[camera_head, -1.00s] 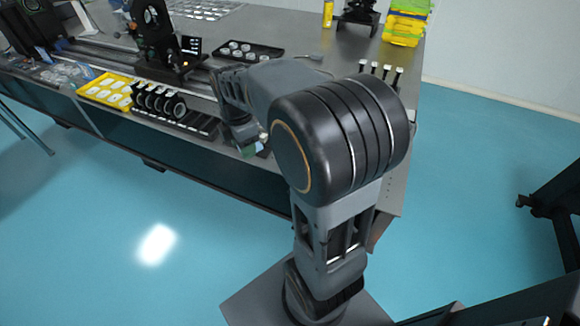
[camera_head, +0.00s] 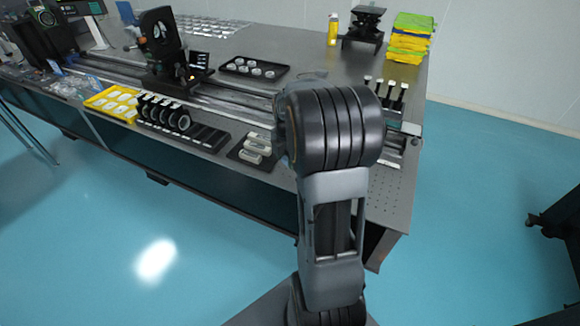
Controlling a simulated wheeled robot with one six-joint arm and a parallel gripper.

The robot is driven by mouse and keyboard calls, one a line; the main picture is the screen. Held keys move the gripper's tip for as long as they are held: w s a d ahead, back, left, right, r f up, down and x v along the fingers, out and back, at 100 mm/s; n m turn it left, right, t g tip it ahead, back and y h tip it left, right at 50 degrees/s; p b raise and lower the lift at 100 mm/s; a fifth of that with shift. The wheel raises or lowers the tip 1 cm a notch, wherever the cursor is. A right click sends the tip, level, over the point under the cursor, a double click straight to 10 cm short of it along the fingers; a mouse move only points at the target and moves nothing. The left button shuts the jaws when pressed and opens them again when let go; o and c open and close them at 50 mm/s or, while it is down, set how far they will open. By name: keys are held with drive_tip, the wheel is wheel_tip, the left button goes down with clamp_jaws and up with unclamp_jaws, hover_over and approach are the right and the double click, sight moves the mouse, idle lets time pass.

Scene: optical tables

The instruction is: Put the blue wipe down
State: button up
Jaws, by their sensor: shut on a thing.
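My arm rises at the front of the table, its large dark elbow joint (camera_head: 335,128) covering part of the right end of the tabletop. The forearm runs behind this joint. A few dark and grey parts show just right of the joint, low over the table; I cannot tell whether they belong to my gripper. The fingertips cannot be made out. I cannot pick out the blue wipe; it may be hidden behind the elbow joint.
The optical table (camera_head: 300,55) bears a yellow tray (camera_head: 103,113), a row of black ring mounts (camera_head: 163,112), a small dark tray of pale blocks (camera_head: 256,148), a black tray of round parts (camera_head: 254,68), upright posts (camera_head: 392,92) and a yellow-green stack (camera_head: 410,38). Blue floor lies in front.

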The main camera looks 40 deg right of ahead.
drive_tip(key=shift+d+f, duration=0.2)
drive_tip(key=shift+f, duration=0.05)
drive_tip(key=shift+d+f, duration=0.15)
drive_tip(key=shift+f, duration=0.8)
drive_tip(key=shift+d+f, duration=0.1)
drive_tip(key=shift+f, duration=0.8)
drive_tip(key=shift+f+b, duration=0.1)
drive_tip(key=shift+b, duration=0.25)
drive_tip(key=o, duration=0.9)
drive_tip(key=shift+c, duration=0.2)
